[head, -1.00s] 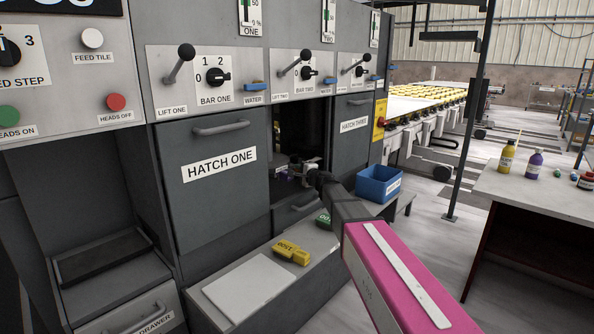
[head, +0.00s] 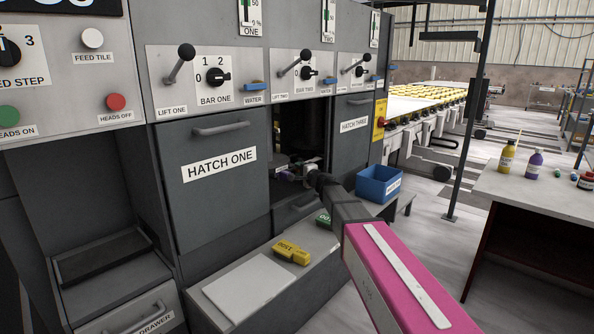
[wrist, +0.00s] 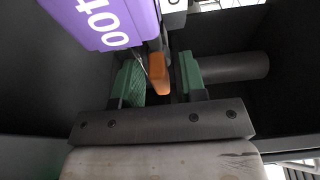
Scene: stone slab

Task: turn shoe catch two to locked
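My gripper (wrist: 162,76) is inside the open middle hatch bay. In the wrist view its two green-padded fingers stand apart on either side of an orange catch (wrist: 157,70). The catch sits beside a purple block (wrist: 105,22) with partly cut-off white lettering. A narrow gap seems to show between the catch and the right finger; contact on the left side is unclear. The catch's locked marking is not visible.
Hatch one (head: 215,175) and hatch three (head: 354,135) are closed on either side of the bay. A grey cylinder (wrist: 230,67) lies behind the right finger. Below are a yellow block (head: 291,252), a white board (head: 250,284) and a blue bin (head: 379,184).

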